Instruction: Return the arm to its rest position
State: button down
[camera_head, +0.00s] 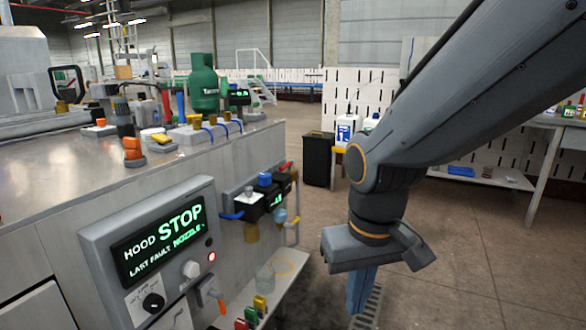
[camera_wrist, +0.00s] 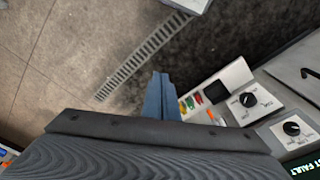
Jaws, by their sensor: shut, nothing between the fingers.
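My gripper (camera_head: 361,290) hangs from the grey arm at the right of the head view, with its blue fingers pointing down. The fingers are shut with nothing between them. They are over the open floor to the right of the control panel, apart from the machine. In the wrist view my gripper (camera_wrist: 160,98) shows as a blue tip at the centre, above the floor and left of the panel.
A machine with a STOP display panel (camera_head: 160,245) and knobs stands at left. A small shelf (camera_head: 290,295) juts out below it. A floor grate (camera_wrist: 145,55) runs below my gripper. A black bin (camera_head: 319,160) and a workbench (camera_head: 560,122) stand behind. Floor at right is clear.

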jog(key=s+r+g, duration=0.1)
jog(key=s, duration=0.5)
jog(key=d+r+m+p, duration=0.2)
jog(key=d+r+p, duration=0.6)
jog(key=p, duration=1)
jog(key=shift+w+d+r+m+p, duration=0.3)
jog(key=shift+d+r+p, duration=0.05)
jog(key=shift+r, duration=0.55)
